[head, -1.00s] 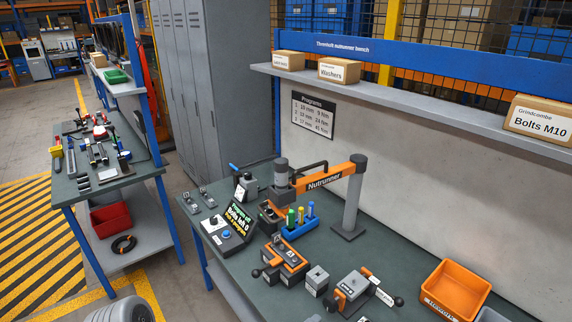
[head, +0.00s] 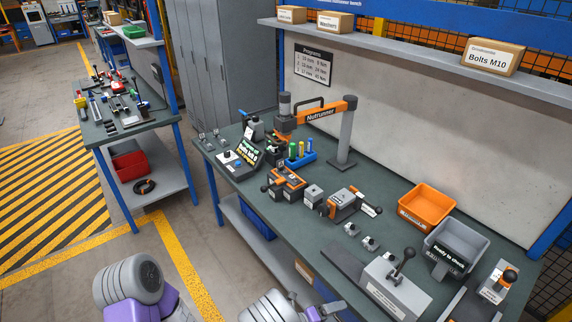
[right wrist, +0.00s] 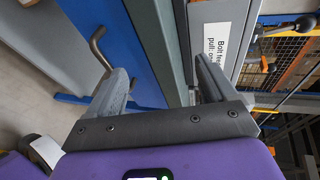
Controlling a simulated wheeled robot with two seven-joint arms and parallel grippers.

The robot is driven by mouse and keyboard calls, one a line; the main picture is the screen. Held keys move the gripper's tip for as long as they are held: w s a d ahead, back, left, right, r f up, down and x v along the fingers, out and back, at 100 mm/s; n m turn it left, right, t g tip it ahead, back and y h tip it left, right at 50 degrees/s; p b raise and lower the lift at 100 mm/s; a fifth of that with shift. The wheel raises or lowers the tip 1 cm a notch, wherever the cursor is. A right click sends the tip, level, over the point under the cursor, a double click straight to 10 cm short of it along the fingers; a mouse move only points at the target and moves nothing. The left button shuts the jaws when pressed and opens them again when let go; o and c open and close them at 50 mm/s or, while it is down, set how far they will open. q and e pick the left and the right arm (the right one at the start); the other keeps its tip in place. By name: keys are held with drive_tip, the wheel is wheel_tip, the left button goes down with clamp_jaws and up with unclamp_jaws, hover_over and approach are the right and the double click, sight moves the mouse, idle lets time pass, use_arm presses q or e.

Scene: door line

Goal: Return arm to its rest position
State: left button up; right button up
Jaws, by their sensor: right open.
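My right gripper (head: 326,309) shows at the bottom edge of the head view, beside the front edge of the nutrunner bench (head: 270,215). In the right wrist view its two grey fingers (right wrist: 163,85) stand wide apart with nothing between them. Behind them are a blue panel and the bench edge, tilted in the picture. Part of my left arm (head: 135,285), grey and purple, shows at the bottom left of the head view. The left gripper is out of the picture.
On the bench stand an orange nutrunner arm (head: 322,111), an orange bin (head: 425,203), a grey bin (head: 457,244) and a lever box (head: 395,287). A side table (head: 133,131) with tools is at the left. The floor between is clear.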

drive_tip(key=s+d+f+m+g+y, duration=0.35)
drive_tip(key=s+f+m+g, duration=0.35)
drive_tip(key=s, duration=0.4)
drive_tip(key=s+a+f+m+g+y, duration=0.35)
drive_tip(key=s+m+y, duration=0.25)
drive_tip(key=s+m, duration=0.3)
drive_tip(key=s+a+r+m+y, duration=0.25)
drive_tip(key=a+m+y, duration=0.3)
drive_tip(key=m, duration=0.65)
drive_tip(key=w+r+m+t+y, duration=0.1)
drive_tip(key=m, duration=0.4)
drive_tip(key=w+r+m+t, duration=0.1)
drive_tip(key=m+t, duration=0.1)
drive_tip(key=m, duration=0.3)
drive_tip(key=w+r+m+t+y, duration=0.1)
drive_tip(key=m+t, duration=0.1)
drive_tip(key=m, duration=0.3)
drive_tip(key=shift+w+d+y, duration=0.15)
drive_tip(key=shift+d+y, duration=0.15)
